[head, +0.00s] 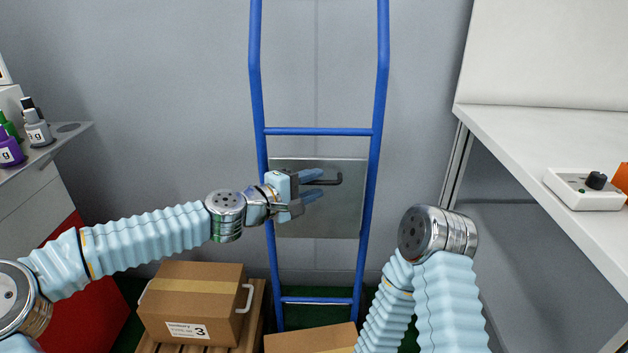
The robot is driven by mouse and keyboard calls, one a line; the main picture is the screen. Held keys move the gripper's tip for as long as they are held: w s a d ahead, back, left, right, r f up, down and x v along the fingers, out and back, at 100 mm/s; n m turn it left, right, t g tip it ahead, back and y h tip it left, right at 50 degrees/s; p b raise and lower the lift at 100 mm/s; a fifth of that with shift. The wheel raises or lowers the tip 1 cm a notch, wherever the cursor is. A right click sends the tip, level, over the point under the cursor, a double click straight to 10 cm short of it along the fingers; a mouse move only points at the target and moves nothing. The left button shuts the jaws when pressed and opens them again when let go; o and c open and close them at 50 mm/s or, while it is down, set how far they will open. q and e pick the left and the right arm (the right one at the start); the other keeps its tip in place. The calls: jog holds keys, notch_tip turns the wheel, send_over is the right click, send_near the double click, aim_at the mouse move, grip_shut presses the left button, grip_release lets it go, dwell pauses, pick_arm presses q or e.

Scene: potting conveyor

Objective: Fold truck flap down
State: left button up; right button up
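The truck is a blue upright hand truck (257,100) standing against the grey wall. Its flap (338,218) is a grey metal plate, folded up and upright between the blue rails. A dark bent handle (335,181) sits at the flap's upper part. My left gripper (318,184) is in front of the flap.
A cardboard box (195,305) marked 3 stands on a wooden pallet (258,315) at lower left. Another box (312,341) is at the bottom centre, in front of the truck's foot. A white table (545,135) with a control box (583,191) is at right. A shelf (55,150) with bottles is at left.

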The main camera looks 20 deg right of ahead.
pick_arm(q)
jog(key=shift+w+d+f, duration=0.15)
jog(key=shift+d, duration=0.2)
grip_shut()
